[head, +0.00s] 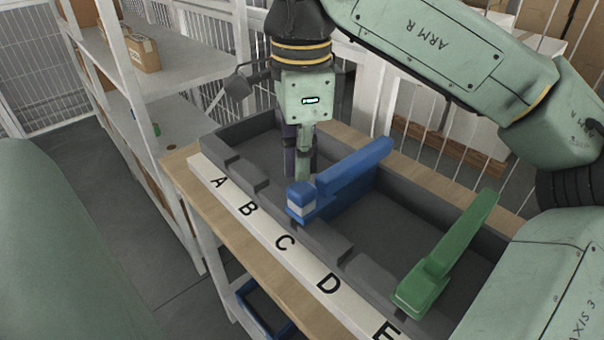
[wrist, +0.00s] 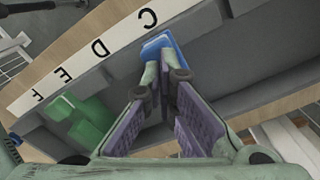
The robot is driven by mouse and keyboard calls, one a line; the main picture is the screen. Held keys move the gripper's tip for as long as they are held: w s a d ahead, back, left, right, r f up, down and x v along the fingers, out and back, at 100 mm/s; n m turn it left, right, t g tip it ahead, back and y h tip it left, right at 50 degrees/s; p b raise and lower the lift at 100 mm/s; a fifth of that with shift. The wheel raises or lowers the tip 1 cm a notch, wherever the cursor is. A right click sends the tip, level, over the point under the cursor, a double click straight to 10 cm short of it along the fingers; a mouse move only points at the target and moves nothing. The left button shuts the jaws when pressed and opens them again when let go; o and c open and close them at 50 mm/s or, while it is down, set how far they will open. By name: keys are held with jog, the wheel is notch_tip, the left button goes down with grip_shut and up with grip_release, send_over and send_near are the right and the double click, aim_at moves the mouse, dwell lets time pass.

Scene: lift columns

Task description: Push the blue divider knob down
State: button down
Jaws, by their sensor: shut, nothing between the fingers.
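The blue divider (head: 345,170) lies across the dark grey tray (head: 400,215), with its blocky blue knob (head: 298,199) at the front wall near letter C. The knob has a pale band on its front face. My gripper (head: 303,176) points down with its fingers together and empty, its tips right at the knob's upper edge. In the wrist view the fingertips (wrist: 163,68) close just below the blue knob (wrist: 158,45). I cannot tell whether they touch it.
A green divider (head: 445,260) spans the tray farther right. Shelves with a cardboard box (head: 142,53) stand at left. The tray between the dividers is clear.

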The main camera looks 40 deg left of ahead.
aim_at(302, 186)
jog(key=shift+f, duration=0.25)
jog(key=shift+f+b, duration=1.2)
jog(key=shift+f, duration=0.45)
jog(key=shift+r, duration=0.2)
notch_tip(302, 186, up, 9)
jog(key=p, duration=0.8)
